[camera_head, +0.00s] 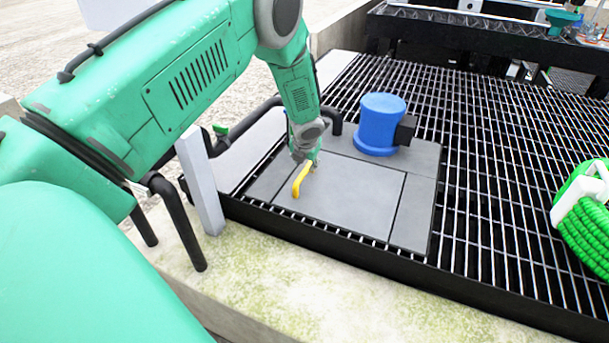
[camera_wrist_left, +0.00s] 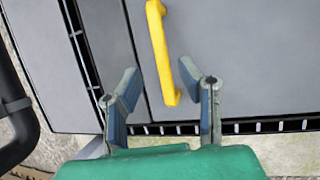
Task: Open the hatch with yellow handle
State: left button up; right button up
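The yellow handle (camera_head: 301,180) is a bar on the flat grey hatch (camera_head: 350,200), which lies level in the grating and looks closed. My left gripper (camera_head: 312,160) is at the handle's far end in the head view, and its fingers are hard to make out there. In the left wrist view the gripper (camera_wrist_left: 159,72) is open, with its two blue-grey fingers apart. The handle (camera_wrist_left: 160,50) runs between them in the picture, with a gap on each side. I cannot tell how far the fingertips are above the hatch. My right gripper is not in view.
A blue cylinder (camera_head: 380,124) with a black side block stands behind the hatch. A green coiled hose (camera_head: 587,220) is at the right. Metal grating (camera_head: 490,150) surrounds the panels. Black pipes (camera_head: 180,220) and a grey post (camera_head: 200,180) stand at the left, by a mossy concrete ledge (camera_head: 290,280).

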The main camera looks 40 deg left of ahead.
aim_at(306, 171)
pick_arm(q)
jog(key=x, duration=0.1)
jog(key=b+x, duration=0.1)
jog(key=x, duration=0.1)
jog(key=shift+w+d+f, duration=0.2)
jog(key=shift+f, duration=0.2)
jog(key=shift+w+a+f, duration=0.15)
jog(key=shift+a+f, duration=0.2)
jog(key=shift+f, duration=0.15)
jog(key=shift+a+f, duration=0.15)
jog(key=shift+a, duration=0.15)
jog(key=shift+d, duration=0.15)
jog(key=c, duration=0.5)
jog(key=shift+d, duration=0.25)
grip_shut()
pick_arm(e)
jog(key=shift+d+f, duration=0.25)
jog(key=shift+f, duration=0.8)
